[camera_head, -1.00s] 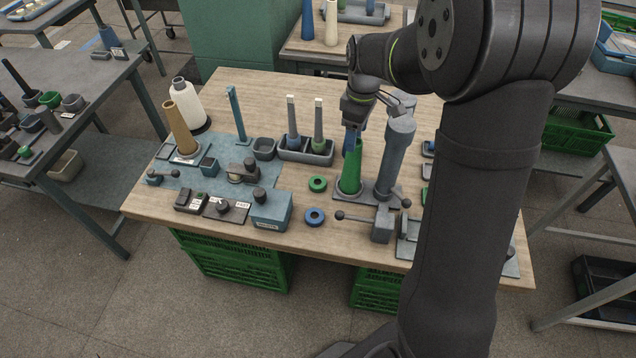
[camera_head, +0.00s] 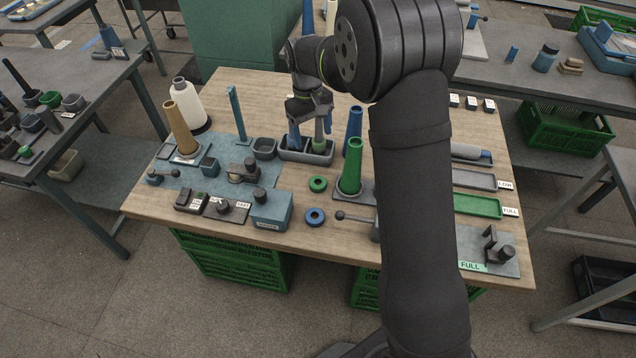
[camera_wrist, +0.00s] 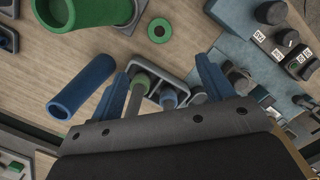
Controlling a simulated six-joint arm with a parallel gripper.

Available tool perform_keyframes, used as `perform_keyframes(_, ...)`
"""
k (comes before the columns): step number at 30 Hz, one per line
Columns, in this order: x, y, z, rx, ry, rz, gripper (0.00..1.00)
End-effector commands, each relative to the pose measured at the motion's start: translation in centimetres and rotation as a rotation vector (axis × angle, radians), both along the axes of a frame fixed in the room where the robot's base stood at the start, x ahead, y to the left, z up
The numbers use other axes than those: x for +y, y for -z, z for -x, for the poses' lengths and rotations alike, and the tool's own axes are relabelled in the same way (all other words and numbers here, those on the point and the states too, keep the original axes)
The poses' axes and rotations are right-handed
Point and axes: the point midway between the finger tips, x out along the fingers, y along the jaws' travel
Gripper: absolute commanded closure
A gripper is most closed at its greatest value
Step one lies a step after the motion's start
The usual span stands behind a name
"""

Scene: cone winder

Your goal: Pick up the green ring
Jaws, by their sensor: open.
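The green ring (camera_head: 318,183) lies flat on the wooden table, left of the upright green cone (camera_head: 351,168). In the wrist view the green ring (camera_wrist: 159,30) shows near the top, beyond the fingertips and apart from them. My gripper (camera_head: 311,130) is above the grey two-well holder (camera_head: 306,155), behind the ring in the head view. In the wrist view its two blue fingers (camera_wrist: 163,68) are spread. The holder and its green-topped and blue-based posts show between and below them, and I cannot tell whether a finger touches a post.
A blue ring (camera_head: 315,217) lies nearer the front edge. A blue-grey box (camera_head: 271,210) and a control panel (camera_head: 226,209) are to the left. Bare wood surrounds the green ring.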

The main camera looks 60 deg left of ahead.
Motion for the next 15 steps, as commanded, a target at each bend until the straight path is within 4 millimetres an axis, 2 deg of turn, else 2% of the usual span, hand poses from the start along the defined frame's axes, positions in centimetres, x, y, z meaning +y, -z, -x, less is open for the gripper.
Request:
perform_keyframes(5, 0.2, 1.5, 0.5, -0.006, 0.031, 0.011, 0.26)
perform_keyframes(15, -0.9, 8.6, 0.4, -0.006, 0.03, 0.011, 0.26)
